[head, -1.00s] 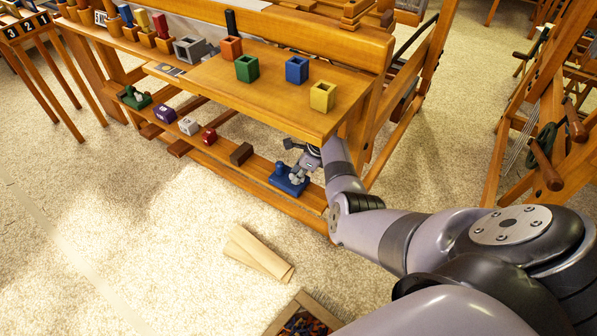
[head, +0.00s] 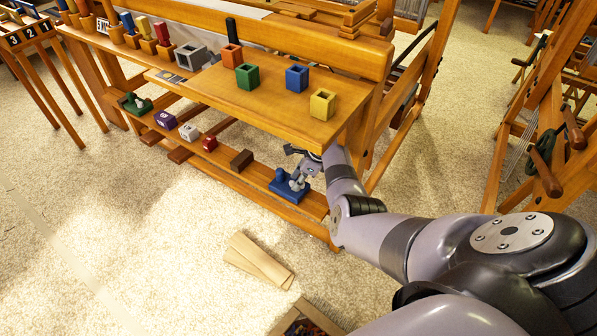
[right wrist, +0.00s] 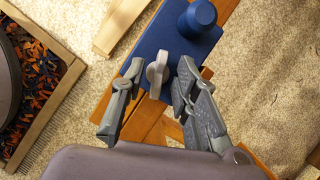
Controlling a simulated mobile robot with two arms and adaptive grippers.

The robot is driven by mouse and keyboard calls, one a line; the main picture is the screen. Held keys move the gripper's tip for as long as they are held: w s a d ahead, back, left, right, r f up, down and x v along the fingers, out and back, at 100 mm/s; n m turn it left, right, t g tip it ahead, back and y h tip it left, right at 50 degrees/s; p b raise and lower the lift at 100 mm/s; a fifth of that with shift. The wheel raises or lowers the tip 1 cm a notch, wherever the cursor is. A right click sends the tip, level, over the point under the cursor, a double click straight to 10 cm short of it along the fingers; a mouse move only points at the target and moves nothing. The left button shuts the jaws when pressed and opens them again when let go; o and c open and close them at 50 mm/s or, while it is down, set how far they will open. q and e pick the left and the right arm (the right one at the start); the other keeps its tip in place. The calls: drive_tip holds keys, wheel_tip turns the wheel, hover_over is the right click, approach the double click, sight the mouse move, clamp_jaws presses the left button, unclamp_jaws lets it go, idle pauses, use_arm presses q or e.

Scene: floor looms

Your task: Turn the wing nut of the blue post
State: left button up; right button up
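The blue post (right wrist: 180,45) is a flat blue base with a round blue knob (right wrist: 198,18). In the head view the post (head: 284,190) sits at the right end of the loom's low shelf. A pale grey wing nut (right wrist: 157,76) stands at the base's edge in the right wrist view. My right gripper (right wrist: 161,72) is open, with one finger on each side of the wing nut and gaps visible between. In the head view the right gripper (head: 297,178) reaches in under the upper shelf, at the post. My left gripper is not in view.
The upper shelf (head: 215,92) with coloured boxes overhangs my right wrist. A brown block (head: 242,159) and several small coloured items share the low shelf left of the post. Flat wood strips (head: 258,262) lie on the carpet, near a wooden tray (right wrist: 62,88) of coloured pieces.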

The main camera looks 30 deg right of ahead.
wheel_tip(320, 180, up, 9)
drive_tip(key=shift+r, duration=0.2)
drive_tip(key=shift+o, duration=0.6)
